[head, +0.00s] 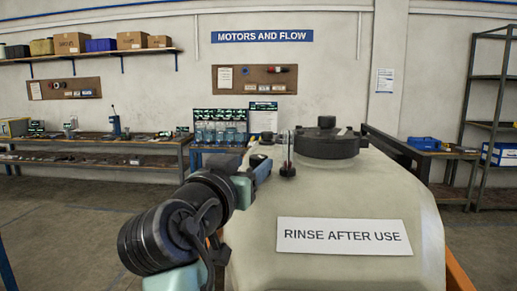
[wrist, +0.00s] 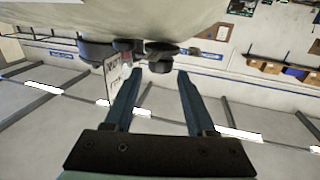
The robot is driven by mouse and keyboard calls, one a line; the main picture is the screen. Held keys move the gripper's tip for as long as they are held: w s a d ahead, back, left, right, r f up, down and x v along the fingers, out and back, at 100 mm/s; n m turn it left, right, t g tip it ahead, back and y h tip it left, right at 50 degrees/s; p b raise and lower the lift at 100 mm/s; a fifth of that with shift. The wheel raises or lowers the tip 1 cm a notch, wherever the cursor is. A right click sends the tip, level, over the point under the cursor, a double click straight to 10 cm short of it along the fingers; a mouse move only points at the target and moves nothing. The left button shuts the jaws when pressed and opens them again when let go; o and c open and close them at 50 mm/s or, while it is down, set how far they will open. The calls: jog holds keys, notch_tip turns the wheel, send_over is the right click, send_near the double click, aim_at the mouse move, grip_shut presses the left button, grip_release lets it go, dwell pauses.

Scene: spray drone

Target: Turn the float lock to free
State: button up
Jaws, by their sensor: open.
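A pale tank (head: 330,195) fills the right of the head view, with a wide black lid (head: 328,143) on top. Left of the lid stands a small upright gauge (head: 288,148) with a dark round knob (head: 288,170) at its foot; I cannot tell for sure that this is the float lock. My gripper (head: 262,168) is just left of that knob. In the wrist view, which looks upside down, my gripper (wrist: 157,76) is open and empty. A dark knob (wrist: 161,50) lies beyond the fingertips, apparently not between them. A small lettered plate (wrist: 116,76) is beside it.
The tank top and lid stand close to the right of my gripper. A workbench (head: 90,145) and a small rack of bottles (head: 220,128) are along the back wall. Metal shelving (head: 490,125) stands at the right. Open floor (head: 75,210) lies at the left.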

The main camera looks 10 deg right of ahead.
aim_at(256, 160)
jog(key=shift+p+x, duration=0.65)
jog(key=shift+x, duration=1.9)
jog(key=shift+c, duration=0.3)
grip_shut()
